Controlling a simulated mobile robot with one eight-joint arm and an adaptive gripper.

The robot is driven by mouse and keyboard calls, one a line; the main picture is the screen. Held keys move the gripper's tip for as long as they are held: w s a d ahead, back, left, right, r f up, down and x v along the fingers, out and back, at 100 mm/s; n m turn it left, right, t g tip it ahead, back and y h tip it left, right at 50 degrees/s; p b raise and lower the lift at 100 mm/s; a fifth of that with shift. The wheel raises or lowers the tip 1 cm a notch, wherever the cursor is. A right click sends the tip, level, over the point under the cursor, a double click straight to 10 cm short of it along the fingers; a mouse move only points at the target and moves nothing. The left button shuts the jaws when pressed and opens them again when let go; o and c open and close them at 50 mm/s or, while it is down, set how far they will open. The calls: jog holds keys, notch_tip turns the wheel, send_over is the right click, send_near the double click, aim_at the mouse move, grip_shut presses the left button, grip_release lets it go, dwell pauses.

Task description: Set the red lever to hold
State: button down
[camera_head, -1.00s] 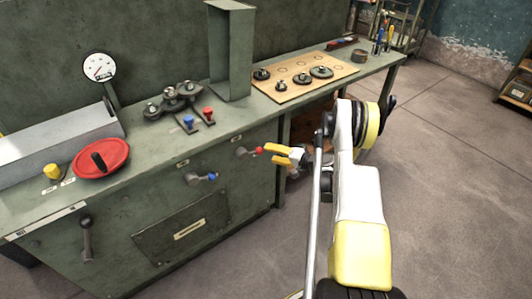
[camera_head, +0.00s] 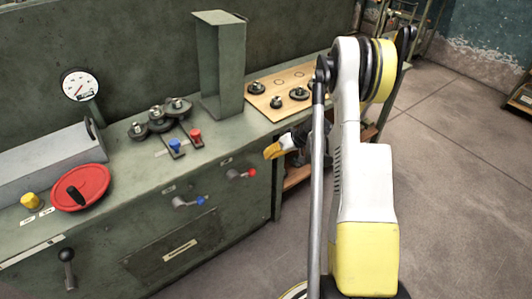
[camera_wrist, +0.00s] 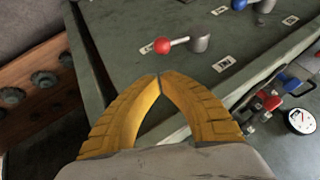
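The red lever on the bench's front panel has a red ball knob (camera_head: 252,172) on a short grey arm pointing right from its pivot. In the wrist view the knob (camera_wrist: 162,46) lies left of the round grey pivot (camera_wrist: 200,42). Small white labels (camera_wrist: 223,64) sit near the pivot; their words are too small to read. My gripper (camera_head: 270,152) is above and right of the knob in the head view. In the wrist view its yellow fingertips (camera_wrist: 160,76) meet, with nothing between them, apart from the knob.
A blue-knobbed lever (camera_head: 199,201) is left of the red one on the panel. On the bench top are small blue (camera_head: 176,147) and red (camera_head: 195,135) handles, a red wheel (camera_head: 80,187) and a green upright housing (camera_head: 220,65). Floor (camera_head: 450,190) is open at right.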

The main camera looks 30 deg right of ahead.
aim_at(242, 175)
jog(key=b+x, duration=0.3)
jog(key=x, duration=0.6)
jog(key=shift+s+a, duration=0.1)
jog(key=shift+a, duration=0.05)
jog(key=shift+f, duration=0.1)
jog(key=shift+a+f+y, duration=0.1)
jog(key=shift+f+y, duration=0.5)
jog(key=shift+f, duration=0.35)
jog(key=shift+s, duration=0.1)
jog(key=shift+r, duration=0.1)
